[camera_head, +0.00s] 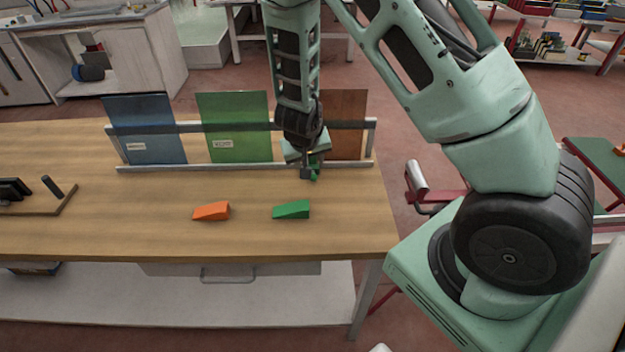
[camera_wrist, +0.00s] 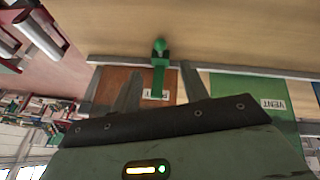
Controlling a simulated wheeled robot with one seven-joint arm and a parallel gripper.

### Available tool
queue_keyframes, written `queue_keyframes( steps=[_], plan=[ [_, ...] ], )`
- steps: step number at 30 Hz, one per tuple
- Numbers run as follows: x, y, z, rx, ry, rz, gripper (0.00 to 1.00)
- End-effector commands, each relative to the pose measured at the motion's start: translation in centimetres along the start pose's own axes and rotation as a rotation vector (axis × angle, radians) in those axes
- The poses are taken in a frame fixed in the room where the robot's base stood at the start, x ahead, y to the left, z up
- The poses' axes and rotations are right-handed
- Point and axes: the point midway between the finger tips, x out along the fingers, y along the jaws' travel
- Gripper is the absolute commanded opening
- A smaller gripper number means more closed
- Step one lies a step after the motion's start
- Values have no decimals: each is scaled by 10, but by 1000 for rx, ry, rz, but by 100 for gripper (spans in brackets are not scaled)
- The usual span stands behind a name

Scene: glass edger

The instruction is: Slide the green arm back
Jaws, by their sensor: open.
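The green arm (camera_wrist: 159,75) is a short green bar with a round knob, standing at the rail in front of the brown panel (camera_wrist: 118,80) in the wrist view. In the head view only a bit of the green arm (camera_head: 316,172) shows beside my gripper (camera_head: 308,172), which hides the rest. In the wrist view the two grey fingers of my gripper (camera_wrist: 160,72) are apart, one on each side of the green arm. I cannot tell whether either finger touches it.
A blue panel (camera_head: 147,130) and a green panel (camera_head: 234,130) stand left of the brown one in a metal rack (camera_head: 250,166). An orange wedge (camera_head: 211,211) and a green wedge (camera_head: 291,210) lie on the wooden table (camera_head: 130,225). A dark device (camera_head: 14,189) sits at the left.

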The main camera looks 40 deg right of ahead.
Motion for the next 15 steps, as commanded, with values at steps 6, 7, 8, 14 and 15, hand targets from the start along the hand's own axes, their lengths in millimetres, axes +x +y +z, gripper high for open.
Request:
queue_keyframes(
  steps=[6,7,8,14,15],
  plan=[
    [49,1,1,3,-4,1,45],
    [55,0,1,2,-4,-1,45],
    [60,1,1,2,-4,-1,45],
    [90,0,0,0,-2,-1,45],
    [95,0,0,0,-2,-1,45]
  ],
)
